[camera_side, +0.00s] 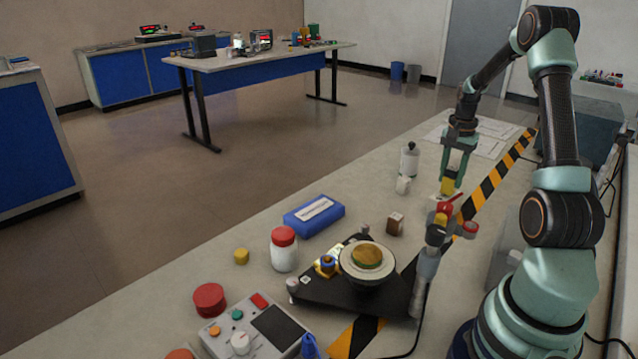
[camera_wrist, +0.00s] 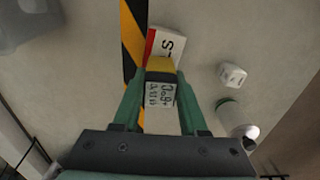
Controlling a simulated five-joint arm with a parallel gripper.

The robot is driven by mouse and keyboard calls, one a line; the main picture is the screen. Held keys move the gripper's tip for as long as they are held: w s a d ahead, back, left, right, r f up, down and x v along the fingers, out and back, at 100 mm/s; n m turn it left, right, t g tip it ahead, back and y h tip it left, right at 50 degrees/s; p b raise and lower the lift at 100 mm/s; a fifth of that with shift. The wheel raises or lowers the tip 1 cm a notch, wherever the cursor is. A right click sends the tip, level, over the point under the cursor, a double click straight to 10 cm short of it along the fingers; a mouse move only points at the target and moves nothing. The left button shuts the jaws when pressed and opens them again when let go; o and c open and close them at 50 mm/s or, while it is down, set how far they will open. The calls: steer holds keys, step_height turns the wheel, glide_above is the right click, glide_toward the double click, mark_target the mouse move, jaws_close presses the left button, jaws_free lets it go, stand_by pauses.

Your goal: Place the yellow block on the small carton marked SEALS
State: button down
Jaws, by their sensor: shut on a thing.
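My gripper (camera_side: 449,183) is shut on a yellow block (camera_side: 447,187), held between its fingertips. In the wrist view, the gripper (camera_wrist: 160,80) holds the block by its sides; its yellow part (camera_wrist: 160,65) shows, and a white face with dark handwriting (camera_wrist: 160,94) lies between the fingers. A white carton with a red end (camera_wrist: 168,45) shows just beyond the block, which hides part of it. Only a letter S and a stroke of its marking can be read. I cannot tell whether block and carton touch. In the side view, red knobs and fittings crowd the spot below the block.
A white bottle (camera_side: 409,160) and a small white piece (camera_side: 403,185) stand left of my gripper. A brown box (camera_side: 395,223), a blue box (camera_side: 314,215), a red-lidded jar (camera_side: 284,250) and a black instrument stand (camera_side: 335,293) are nearer the camera. Striped tape (camera_side: 497,178) crosses the bench.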

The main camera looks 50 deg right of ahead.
steer(key=shift+f, duration=0.35)
steer(key=shift+c, duration=2.2)
jaws_free()
steer(key=shift+f, duration=0.15)
